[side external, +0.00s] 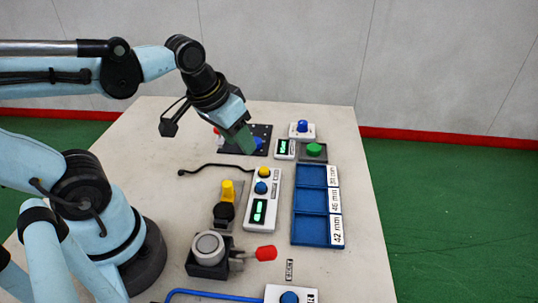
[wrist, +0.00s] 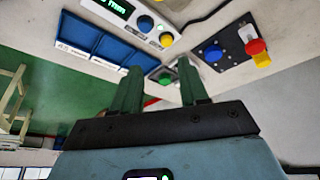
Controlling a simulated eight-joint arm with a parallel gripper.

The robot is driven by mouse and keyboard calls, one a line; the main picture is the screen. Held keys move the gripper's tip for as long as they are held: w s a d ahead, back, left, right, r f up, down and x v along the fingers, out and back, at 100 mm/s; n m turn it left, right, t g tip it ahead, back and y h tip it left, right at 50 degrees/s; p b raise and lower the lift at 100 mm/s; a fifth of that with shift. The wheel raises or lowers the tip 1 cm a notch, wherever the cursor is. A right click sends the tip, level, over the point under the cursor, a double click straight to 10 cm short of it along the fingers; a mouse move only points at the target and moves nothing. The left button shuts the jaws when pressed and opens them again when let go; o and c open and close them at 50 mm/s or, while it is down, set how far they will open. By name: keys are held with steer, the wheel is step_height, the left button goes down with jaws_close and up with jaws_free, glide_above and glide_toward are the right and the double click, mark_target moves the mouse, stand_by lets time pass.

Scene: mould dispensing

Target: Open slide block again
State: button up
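I cannot tell for sure which part is the slide block. A black plate (side external: 262,131) at the back of the table carries a blue knob (wrist: 213,53) and a red-and-yellow handle (wrist: 261,60) in the wrist view. My gripper (side external: 243,138) hangs over this plate in the side view and hides part of it. In the wrist view its two green fingers (wrist: 158,75) stand apart with nothing between them. A fixture with a grey round top (side external: 208,244) and a red handle (side external: 266,253) stands at the front, away from my gripper.
A yellow-and-black part (side external: 227,196) stands behind the grey-topped fixture. A white control box (side external: 263,203) with a display is beside it. Right of that lie a blue three-compartment tray (side external: 311,215), a green button (side external: 314,149) and a blue button (side external: 302,127). A black cable (side external: 212,166) crosses the table.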

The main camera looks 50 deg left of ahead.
mark_target(227, 183)
steer(key=shift+o, duration=0.3)
steer(key=s+g, duration=0.1)
steer(key=s+n+g, duration=0.1)
steer(key=g, duration=0.1)
steer(key=s+r+n+g, duration=0.1)
steer(key=shift+s+a+g, duration=0.1)
steer(key=shift+a+g, duration=0.15)
steer(key=shift+g, duration=0.05)
steer(key=shift+f, duration=5.95)
jaws_close()
